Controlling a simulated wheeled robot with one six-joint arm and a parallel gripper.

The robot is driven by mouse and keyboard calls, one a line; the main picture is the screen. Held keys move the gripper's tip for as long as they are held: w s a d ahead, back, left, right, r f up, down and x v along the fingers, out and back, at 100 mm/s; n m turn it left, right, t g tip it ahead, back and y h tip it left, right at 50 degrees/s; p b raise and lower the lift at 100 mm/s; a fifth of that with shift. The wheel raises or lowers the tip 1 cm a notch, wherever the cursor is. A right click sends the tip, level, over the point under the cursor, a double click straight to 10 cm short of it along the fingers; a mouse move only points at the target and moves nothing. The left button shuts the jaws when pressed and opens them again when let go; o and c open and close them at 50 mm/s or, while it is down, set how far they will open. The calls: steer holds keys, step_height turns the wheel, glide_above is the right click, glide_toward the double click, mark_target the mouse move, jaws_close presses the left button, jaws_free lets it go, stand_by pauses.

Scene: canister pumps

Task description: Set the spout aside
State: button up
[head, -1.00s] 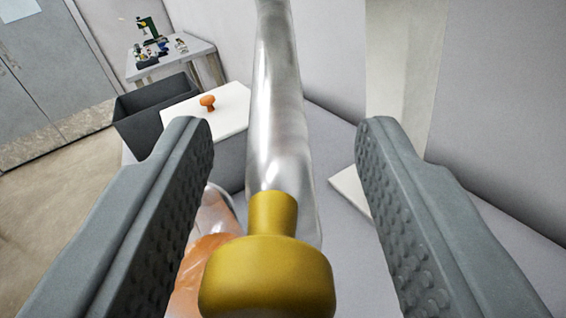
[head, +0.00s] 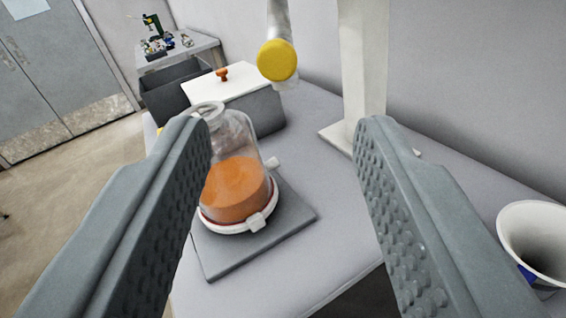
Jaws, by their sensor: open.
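The spout appears to be the shiny, pale tube (head: 279,16) at the top middle, with a round yellow knob (head: 277,61) on its near side. Its upper end is cut off by the frame, so I cannot tell what bears it. My gripper (head: 283,132) is open and empty, its two grey ridged fingers wide apart. The knob lies beyond the fingertips, apart from them. A clear canister (head: 237,180) with orange contents stands upright on a dark grey plate (head: 220,263), partly behind the left finger. Its top is open.
A white post (head: 362,75) rises from a base on the grey table (head: 325,225). A white cup-like container (head: 536,240) stands at the right. A small bench is far back.

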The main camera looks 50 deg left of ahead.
steer(key=shift+v, duration=1.75)
steer(key=shift+w, duration=0.1)
steer(key=s+a+r+m+t+h, duration=0.2)
steer(key=s+a+r+t+h, duration=0.2)
steer(key=a+r, duration=0.45)
steer(key=s+a+r+m+t+h, duration=0.1)
steer(key=s+a+r+t+h, duration=0.35)
steer(key=a+r, duration=0.35)
steer(key=s+a+f+m+g+h, duration=0.1)
steer(key=s+a+f, duration=0.1)
steer(key=s, duration=0.5)
steer(key=s+a+f+m+g+h, duration=0.1)
steer(key=s+a+f+g, duration=0.1)
steer(key=s, duration=0.5)
steer(key=s+a+f+m+g+h, duration=0.1)
steer(key=s+a+f, duration=0.2)
steer(key=s+a, duration=0.2)
steer(key=shift+s+a+f+h, duration=0.2)
steer(key=shift+s+f+h, duration=0.2)
steer(key=shift+s, duration=0.75)
